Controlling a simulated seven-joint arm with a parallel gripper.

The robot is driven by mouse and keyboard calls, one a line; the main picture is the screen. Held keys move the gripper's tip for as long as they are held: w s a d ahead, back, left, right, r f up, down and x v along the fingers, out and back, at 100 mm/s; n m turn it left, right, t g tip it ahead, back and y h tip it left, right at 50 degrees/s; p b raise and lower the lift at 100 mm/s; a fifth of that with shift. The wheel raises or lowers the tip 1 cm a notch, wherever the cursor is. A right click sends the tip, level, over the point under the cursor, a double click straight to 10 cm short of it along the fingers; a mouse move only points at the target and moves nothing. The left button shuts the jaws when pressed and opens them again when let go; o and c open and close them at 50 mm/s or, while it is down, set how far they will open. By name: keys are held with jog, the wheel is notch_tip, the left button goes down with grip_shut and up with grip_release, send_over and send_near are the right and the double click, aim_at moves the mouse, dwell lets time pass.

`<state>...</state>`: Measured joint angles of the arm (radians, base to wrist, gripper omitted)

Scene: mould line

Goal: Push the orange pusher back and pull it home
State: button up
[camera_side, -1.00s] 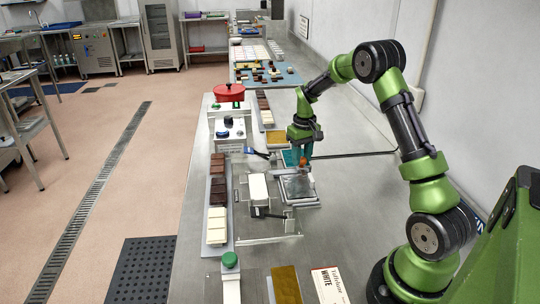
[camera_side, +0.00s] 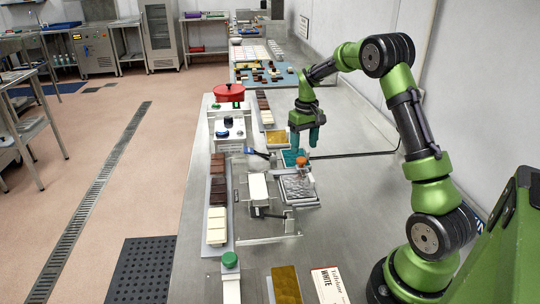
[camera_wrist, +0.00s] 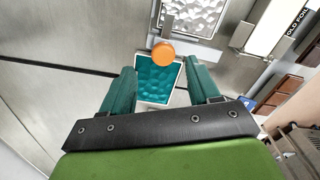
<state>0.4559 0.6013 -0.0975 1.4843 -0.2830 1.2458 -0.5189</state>
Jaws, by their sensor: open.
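The orange pusher knob (camera_side: 301,161) stands on a small metal slide between the teal-lined tray and the metal mould plate. In the wrist view the orange knob (camera_wrist: 163,54) sits at the near edge of the mould plate (camera_wrist: 190,17), ahead of my fingers. My gripper (camera_side: 307,146) is open and empty, above and behind the knob in the side view. In the wrist view its teal fingers (camera_wrist: 158,86) stand apart on either side of the teal tray (camera_wrist: 160,78). They appear clear of the knob.
A white block (camera_side: 258,186) sits in a clear fixture left of the mould plate. Chocolate bars (camera_side: 217,224) lie on a long tray at the left. A gold-lined tray (camera_side: 277,138) is behind the teal one. Bare steel bench (camera_side: 350,185) lies to the right.

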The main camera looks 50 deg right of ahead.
aim_at(303, 158)
notch_tip(303, 158, up, 12)
dwell(0.3)
jog(key=shift+r, duration=0.1)
